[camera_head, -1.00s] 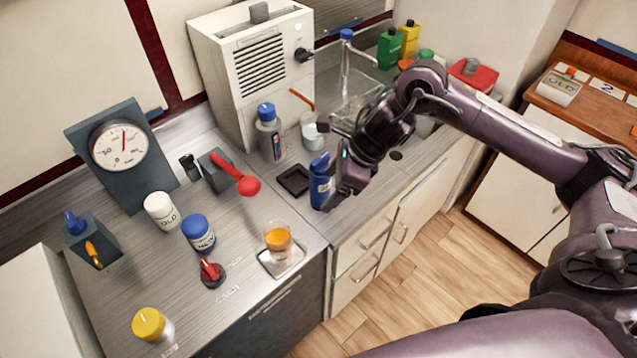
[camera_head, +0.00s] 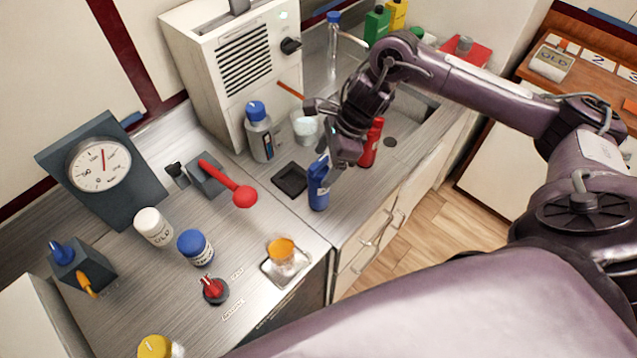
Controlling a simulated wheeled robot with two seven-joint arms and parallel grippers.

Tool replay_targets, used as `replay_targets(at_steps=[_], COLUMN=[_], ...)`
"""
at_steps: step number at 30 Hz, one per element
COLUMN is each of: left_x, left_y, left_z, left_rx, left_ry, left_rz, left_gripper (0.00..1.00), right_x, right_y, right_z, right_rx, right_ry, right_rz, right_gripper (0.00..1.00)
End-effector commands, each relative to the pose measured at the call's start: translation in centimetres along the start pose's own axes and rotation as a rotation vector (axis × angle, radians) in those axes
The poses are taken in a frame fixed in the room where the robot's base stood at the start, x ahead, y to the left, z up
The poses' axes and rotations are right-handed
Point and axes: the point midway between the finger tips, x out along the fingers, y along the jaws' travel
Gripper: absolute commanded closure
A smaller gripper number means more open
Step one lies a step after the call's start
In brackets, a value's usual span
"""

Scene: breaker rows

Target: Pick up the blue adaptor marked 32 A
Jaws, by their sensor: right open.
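A small upright blue item (camera_head: 318,185) stands on the counter near its front edge, beside a dark square pad. Its shape resembles a bottle or cartridge, and no 32 A marking is readable, so I cannot tell whether it is the adaptor. My right gripper (camera_head: 338,155) is open, just above and right of the blue item. Part of the hand overlaps its top in the picture, and I cannot tell whether they touch. A red upright item (camera_head: 371,145) stands just right of the gripper, partly hidden by it. My left gripper is not in view.
A dark square pad (camera_head: 290,180) lies left of the blue item. A grey bottle with blue cap (camera_head: 259,135) and a white cup (camera_head: 305,127) stand behind. A red-knobbed lever (camera_head: 243,195), blue-lidded jar (camera_head: 196,248) and amber glass (camera_head: 282,255) are on the left counter.

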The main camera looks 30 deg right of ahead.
Motion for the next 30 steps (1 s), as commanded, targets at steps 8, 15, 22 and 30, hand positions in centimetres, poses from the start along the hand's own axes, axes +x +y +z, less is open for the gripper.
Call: replay_targets(at_steps=[8, 15, 22, 30], left_x=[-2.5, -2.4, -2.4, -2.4], left_y=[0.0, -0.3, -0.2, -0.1], left_z=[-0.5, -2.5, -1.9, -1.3], left_rx=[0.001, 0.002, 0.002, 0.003], left_ry=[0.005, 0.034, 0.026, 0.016], left_rz=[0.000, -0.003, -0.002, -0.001], left_gripper=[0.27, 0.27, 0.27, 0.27], right_x=[3.4, 3.9, 3.9, 3.9], right_y=[0.1, 0.1, 0.0, 0.0], right_z=[0.2, 0.0, 0.1, 0.1], right_rx=[0.001, 0.000, 0.000, 0.000], right_ry=[0.000, 0.001, 0.000, 0.000], right_rz=[0.002, 0.000, 0.000, 0.000], right_gripper=[0.26, 0.26, 0.52, 0.88])
